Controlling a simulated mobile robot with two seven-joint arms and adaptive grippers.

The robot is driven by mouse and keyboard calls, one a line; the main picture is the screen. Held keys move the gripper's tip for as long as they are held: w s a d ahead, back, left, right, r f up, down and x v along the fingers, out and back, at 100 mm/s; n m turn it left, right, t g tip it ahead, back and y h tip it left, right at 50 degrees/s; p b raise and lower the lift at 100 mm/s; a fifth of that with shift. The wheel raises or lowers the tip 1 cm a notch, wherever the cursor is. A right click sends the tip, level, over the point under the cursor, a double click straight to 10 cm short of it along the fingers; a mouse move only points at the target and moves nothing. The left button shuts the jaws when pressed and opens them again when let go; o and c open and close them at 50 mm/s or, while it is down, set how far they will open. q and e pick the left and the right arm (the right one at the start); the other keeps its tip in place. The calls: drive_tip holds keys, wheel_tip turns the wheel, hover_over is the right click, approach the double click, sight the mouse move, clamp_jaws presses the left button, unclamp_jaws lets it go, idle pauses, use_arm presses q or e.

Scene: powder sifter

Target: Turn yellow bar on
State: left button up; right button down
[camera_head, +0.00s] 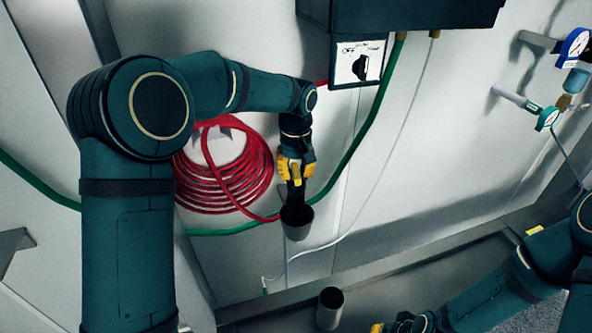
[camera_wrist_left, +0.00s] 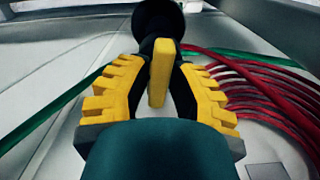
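The yellow bar (camera_wrist_left: 160,75) stands upright between my left gripper's dark fingers in the left wrist view. My left gripper (camera_wrist_left: 160,65) has yellow toothed sides and is closed in on the bar, one finger on each side. In the head view, my left gripper (camera_head: 294,180) points down just above a dark-mouthed cup or funnel (camera_head: 298,222) at the wall. There the bar is hard to tell from the gripper's yellow parts. My right gripper (camera_head: 398,326) is partly cut off at the bottom edge, and its fingers do not show clearly.
A coiled red hose (camera_head: 225,190) hangs on the wall left of my left gripper. A green hose (camera_head: 377,105) runs past on the right. A dark box with a switch panel (camera_head: 358,62) is above. A metal cylinder (camera_head: 329,309) stands below.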

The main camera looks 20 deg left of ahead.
sight(296, 170)
use_arm(q)
drive_tip(key=shift+o, duration=1.3)
wheel_tip(296, 170, up, 12)
drive_tip(key=shift+f, duration=0.1)
